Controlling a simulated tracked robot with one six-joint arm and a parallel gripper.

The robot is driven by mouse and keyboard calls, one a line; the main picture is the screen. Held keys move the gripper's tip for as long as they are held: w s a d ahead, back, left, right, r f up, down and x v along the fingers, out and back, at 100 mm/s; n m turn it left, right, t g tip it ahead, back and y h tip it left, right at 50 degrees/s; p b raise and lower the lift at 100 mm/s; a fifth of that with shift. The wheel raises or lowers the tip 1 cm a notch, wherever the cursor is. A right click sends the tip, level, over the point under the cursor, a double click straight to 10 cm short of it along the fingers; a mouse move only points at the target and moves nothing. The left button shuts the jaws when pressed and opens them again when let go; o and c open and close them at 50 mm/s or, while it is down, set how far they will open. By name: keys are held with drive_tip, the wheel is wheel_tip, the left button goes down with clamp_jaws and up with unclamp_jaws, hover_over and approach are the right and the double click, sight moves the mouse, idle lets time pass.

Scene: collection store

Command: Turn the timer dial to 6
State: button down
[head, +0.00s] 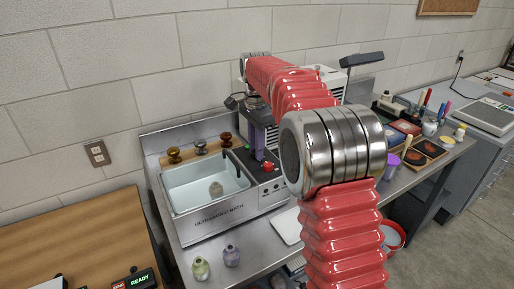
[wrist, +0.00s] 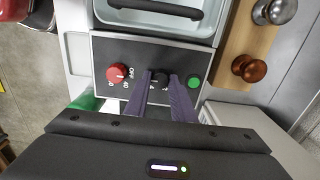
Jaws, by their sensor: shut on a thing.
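The ultrasonic bath (head: 228,221) stands on the steel bench, its control panel (wrist: 135,50) facing my wrist camera. On the panel, a black dial (wrist: 160,77) sits between a red dial (wrist: 116,73) and a green button (wrist: 194,82). The red dial has an OFF mark and numbers around it. My gripper (wrist: 160,86) has its two purple fingers closed on the sides of the black dial. The fingers hide most of the black dial's scale, and its setting cannot be read. In the head view, my gripper (head: 259,152) is just behind the red dial (head: 268,167).
Paint trays and a purple cup (head: 391,167) are to the right.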

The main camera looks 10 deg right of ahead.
drive_tip(key=shift+w+r, duration=0.15)
drive_tip(key=c, duration=1.5)
unclamp_jaws()
drive_tip(key=shift+r, duration=6.7)
